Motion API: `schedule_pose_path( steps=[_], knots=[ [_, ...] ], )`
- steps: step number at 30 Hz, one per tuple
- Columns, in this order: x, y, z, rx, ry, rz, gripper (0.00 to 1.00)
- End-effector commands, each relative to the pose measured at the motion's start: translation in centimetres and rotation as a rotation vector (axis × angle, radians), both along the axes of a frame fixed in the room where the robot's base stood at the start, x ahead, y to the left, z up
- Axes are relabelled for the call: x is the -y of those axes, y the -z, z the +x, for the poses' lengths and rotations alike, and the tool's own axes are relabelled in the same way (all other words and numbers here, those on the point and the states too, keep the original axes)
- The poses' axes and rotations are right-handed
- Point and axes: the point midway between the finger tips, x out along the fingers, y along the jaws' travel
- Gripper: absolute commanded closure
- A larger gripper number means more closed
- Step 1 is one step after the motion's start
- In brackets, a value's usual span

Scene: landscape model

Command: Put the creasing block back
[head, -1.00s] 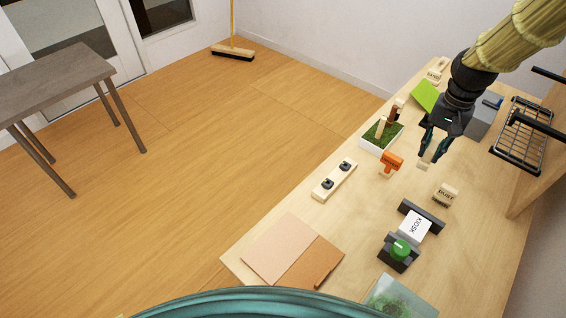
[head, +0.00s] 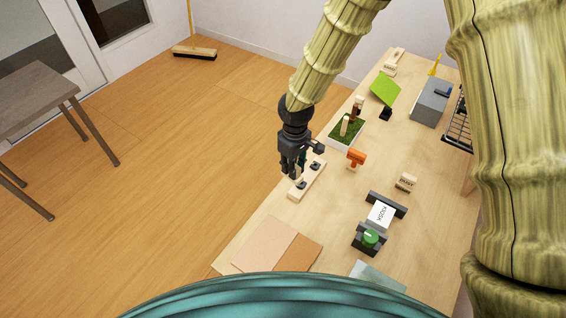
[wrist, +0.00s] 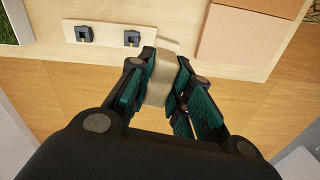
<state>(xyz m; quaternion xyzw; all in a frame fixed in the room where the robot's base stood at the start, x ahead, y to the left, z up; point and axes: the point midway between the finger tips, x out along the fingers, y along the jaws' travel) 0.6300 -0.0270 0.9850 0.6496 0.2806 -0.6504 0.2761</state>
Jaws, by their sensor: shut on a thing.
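My gripper (wrist: 160,85) is shut on a pale beige block, taken to be the creasing block (wrist: 165,72), seen between the teal finger pads in the wrist view. In the head view my gripper (head: 294,170) hangs over the left edge of the workbench, beside the wooden strip with two black clips (head: 307,181). The block cannot be made out there. In the wrist view the block's far end shows against the bench edge, to the right of the strip (wrist: 90,33); how high it is held is unclear.
The bench (head: 325,215) also bears a planter (head: 343,142), an orange tool (head: 357,158), a KIOSK card holder (head: 381,214), a DUST block (head: 406,182) and pinkish sheets (head: 262,243). Bare wood shows between the strip and sheets. Open floor lies left; a grey table (head: 45,95) stands there.

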Motion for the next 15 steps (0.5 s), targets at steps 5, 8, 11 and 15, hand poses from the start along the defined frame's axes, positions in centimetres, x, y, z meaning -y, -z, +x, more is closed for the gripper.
schedule_pose_path(
  steps=[5, 8, 11, 15],
  knots=[
    [-2.4, 0.5, -1.7, -0.001, -0.147, -0.001, 1.00],
    [-2.8, 0.8, -2.0, 0.000, -0.173, -0.001, 1.00],
    [-2.9, 0.9, -2.0, 0.000, -0.177, 0.000, 1.00],
    [-2.8, 0.9, -2.0, 0.000, -0.175, 0.000, 1.00]
  ],
)
